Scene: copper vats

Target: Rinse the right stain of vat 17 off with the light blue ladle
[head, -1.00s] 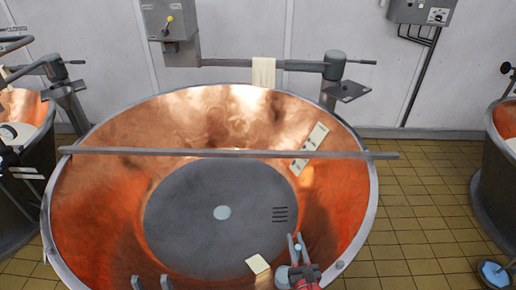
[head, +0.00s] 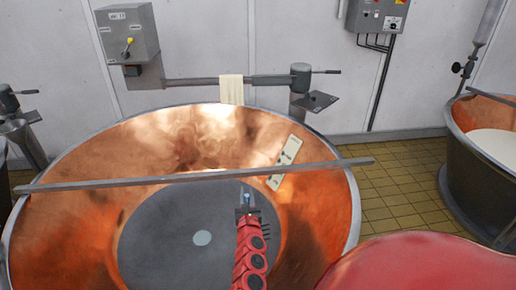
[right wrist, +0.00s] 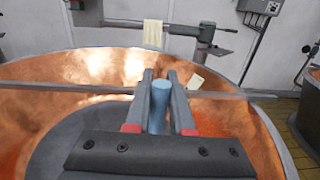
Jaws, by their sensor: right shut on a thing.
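The copper vat (head: 72,215) fills the middle of the head view, with a grey round bottom (head: 165,240). My right gripper (head: 247,200) is above the vat's inside. It is shut on the light blue ladle, whose round handle end (right wrist: 158,105) stands between the fingers in the right wrist view. The ladle's bowl is hidden. Dark smudges (head: 186,150) show on the far copper wall; I cannot tell stain from reflection. The number on the grey control box (head: 130,35) behind the vat is too small to read. My left gripper is not in view.
A grey bar (head: 120,183) lies across the vat. A pale plate (head: 287,162) is on its right inner wall. A cream cloth (head: 231,90) hangs on the rail behind. Another vat (head: 470,175) with white contents stands right. Tiled floor (head: 400,190) between them is clear.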

